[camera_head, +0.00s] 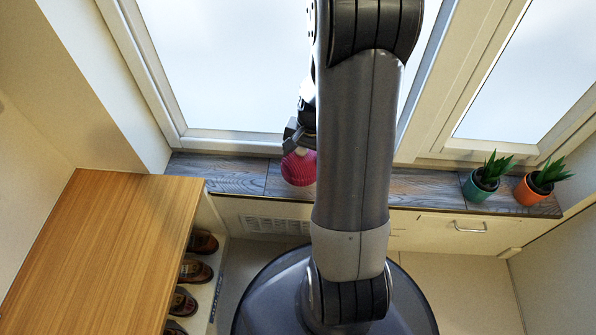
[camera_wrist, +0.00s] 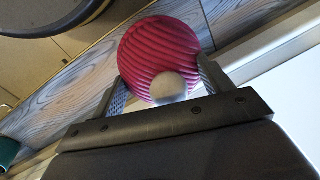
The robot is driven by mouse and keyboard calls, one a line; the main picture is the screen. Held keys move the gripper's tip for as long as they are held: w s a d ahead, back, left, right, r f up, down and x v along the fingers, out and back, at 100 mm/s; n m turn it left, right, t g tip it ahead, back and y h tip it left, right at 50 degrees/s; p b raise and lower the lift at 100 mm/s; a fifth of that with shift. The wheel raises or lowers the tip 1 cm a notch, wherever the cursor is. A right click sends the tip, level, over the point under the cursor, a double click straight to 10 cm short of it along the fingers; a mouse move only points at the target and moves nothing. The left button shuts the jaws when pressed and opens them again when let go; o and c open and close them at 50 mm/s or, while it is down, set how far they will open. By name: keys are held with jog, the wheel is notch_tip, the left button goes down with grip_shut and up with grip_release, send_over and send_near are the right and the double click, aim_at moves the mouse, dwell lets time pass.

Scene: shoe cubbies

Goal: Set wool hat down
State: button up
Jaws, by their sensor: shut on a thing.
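The wool hat (camera_head: 299,168) is pink-red and ribbed, with a pale pompom. In the head view it shows just left of my arm, in front of the dark wooden window sill (camera_head: 235,178). My gripper (camera_head: 299,140) is above it, partly hidden behind my arm. In the wrist view the hat (camera_wrist: 158,52) sits between the two fingers of my gripper (camera_wrist: 160,85), which are shut on it from both sides near the pompom. I cannot tell whether the hat's underside touches the sill.
A teal pot (camera_head: 480,188) and an orange pot (camera_head: 532,190) with green plants stand on the sill's right end. The window frame (camera_head: 225,140) rises behind the sill. A wooden-topped cubby (camera_head: 110,255) with several shoes is at the left. Sill near the hat looks clear.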

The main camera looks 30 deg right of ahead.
aim_at(303, 166)
notch_tip(303, 166, down, 6)
jog(key=shift+r+b, duration=0.2)
jog(key=shift+b, duration=0.85)
jog(key=shift+r, duration=0.1)
jog(key=o, duration=1.3)
jog(key=r+p, duration=0.1)
jog(key=r, duration=0.3)
jog(key=r+p, duration=0.2)
jog(key=r, duration=0.2)
jog(key=s+d+r+p, duration=0.1)
jog(key=r+p, duration=0.1)
jog(key=r, duration=0.2)
jog(key=shift+d, duration=0.1)
